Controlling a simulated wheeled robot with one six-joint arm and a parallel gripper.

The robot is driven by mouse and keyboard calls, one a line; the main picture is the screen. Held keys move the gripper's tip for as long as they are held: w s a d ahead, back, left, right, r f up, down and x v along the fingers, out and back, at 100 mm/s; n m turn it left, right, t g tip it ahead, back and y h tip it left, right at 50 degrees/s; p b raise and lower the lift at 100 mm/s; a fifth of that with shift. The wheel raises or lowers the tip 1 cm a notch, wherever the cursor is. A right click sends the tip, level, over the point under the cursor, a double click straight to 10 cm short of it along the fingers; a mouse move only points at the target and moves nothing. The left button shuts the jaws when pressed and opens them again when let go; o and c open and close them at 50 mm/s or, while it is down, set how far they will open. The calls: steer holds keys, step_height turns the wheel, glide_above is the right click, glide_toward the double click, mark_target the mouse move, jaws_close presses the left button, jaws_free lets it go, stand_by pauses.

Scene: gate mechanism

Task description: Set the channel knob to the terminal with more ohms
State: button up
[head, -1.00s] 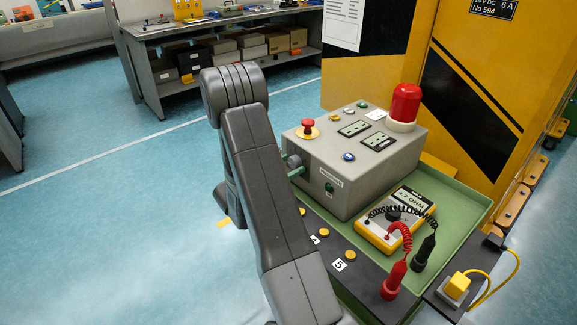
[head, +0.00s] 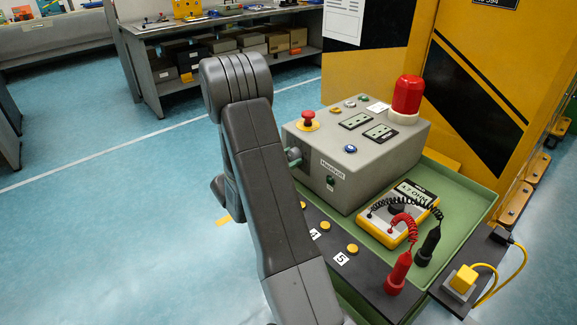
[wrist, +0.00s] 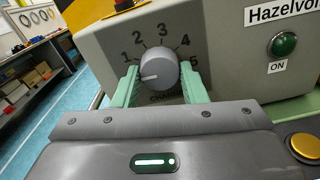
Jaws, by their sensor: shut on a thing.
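The channel knob (wrist: 158,70) is a grey dial on the front of a grey control box (wrist: 230,75). Its white mark points left, at or just below the 1; the numbers 1 to 5 arc around it. My gripper (wrist: 158,76) has one green finger on each side of the knob and is shut on it. In the head view my arm hides most of the gripper. A yellow meter (head: 385,232) shows an ohm reading, seemingly 4.7. A red probe (head: 397,272) and a black probe (head: 429,246) stand beside it. Yellow round terminals (head: 352,249) line the dark strip, labelled 4 and 5.
The box carries a red stop button (head: 309,118), a red lamp (head: 407,97) and a green ON button (wrist: 283,44). A green tray (head: 460,215) holds the meter. A yellow plug (head: 463,279) is at the right. The floor left of my arm is clear.

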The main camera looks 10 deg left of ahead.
steer(key=m+b, duration=0.2)
steer(key=b, duration=0.1)
steer(key=f+m+b, duration=0.1)
steer(key=m+b, duration=0.1)
steer(key=b, duration=0.2)
steer(key=shift+m, duration=0.3)
steer(key=m+b, duration=0.3)
steer(key=b, duration=0.4)
steer(key=shift+r+m, duration=0.1)
steer(key=shift+m, duration=0.3)
steer(key=m+b, duration=0.3)
steer(key=b, duration=0.3)
steer(key=shift+r+m, duration=0.15)
steer(key=shift+m, duration=0.15)
steer(key=shift+r+m+b, duration=0.15)
steer(key=shift+m+b, duration=0.45)
steer(key=shift+b, duration=0.3)
steer(key=shift+r+m, duration=0.15)
steer(key=shift+m, duration=0.15)
steer(key=o, duration=1)
steer(key=shift+c, duration=0.2)
steer(key=shift+a, duration=0.15)
steer(key=p+v, duration=0.2)
steer(key=v, duration=1.1)
steer(key=shift+s+a, duration=0.15)
steer(key=shift+s, duration=0.15)
